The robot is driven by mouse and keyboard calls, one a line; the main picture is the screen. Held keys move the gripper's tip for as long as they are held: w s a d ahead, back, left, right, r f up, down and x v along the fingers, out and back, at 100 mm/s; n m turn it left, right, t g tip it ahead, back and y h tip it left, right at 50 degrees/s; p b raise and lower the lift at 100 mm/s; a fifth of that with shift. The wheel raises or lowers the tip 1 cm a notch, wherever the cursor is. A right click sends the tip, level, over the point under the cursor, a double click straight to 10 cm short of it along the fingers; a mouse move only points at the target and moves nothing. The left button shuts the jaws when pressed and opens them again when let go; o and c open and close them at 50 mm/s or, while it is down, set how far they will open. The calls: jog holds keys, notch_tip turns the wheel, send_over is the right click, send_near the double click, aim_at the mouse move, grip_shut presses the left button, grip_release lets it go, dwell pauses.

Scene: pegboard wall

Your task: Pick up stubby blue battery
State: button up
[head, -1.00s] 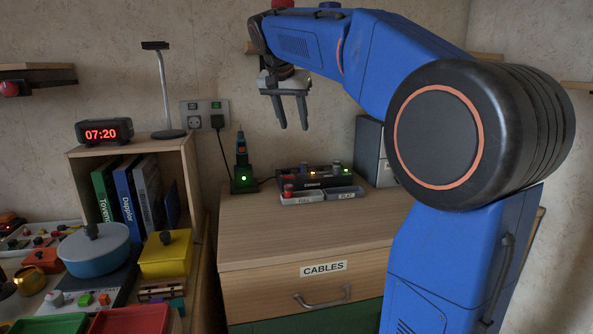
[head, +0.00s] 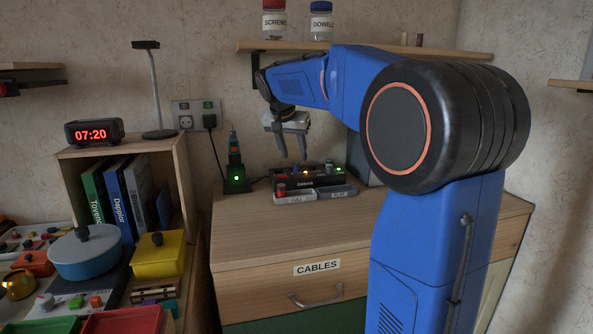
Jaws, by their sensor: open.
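My gripper (head: 292,157) is open and empty, its two fingers pointing down above the black charger (head: 305,183) on the wooden cabinet. A gap shows between the fingers. The charger has lit yellow and green spots and small upright cell-like shapes along it. A red-topped piece (head: 281,189) stands at its left front. I cannot make out a stubby blue battery; the shapes on the charger are too small and dark to tell apart.
Two small grey trays (head: 297,198) lie in front of the charger. A green-lit tool stand (head: 236,180) is to the left. A shelf (head: 370,50) with a red-lidded jar (head: 275,18) and a blue-lidded jar (head: 320,20) runs above my arm. The front cabinet top (head: 250,235) is clear.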

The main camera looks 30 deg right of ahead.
aim_at(296, 163)
jog(key=shift+x, duration=1.85)
jog(key=shift+c, duration=0.7)
grip_shut()
jog(key=shift+r, duration=0.15)
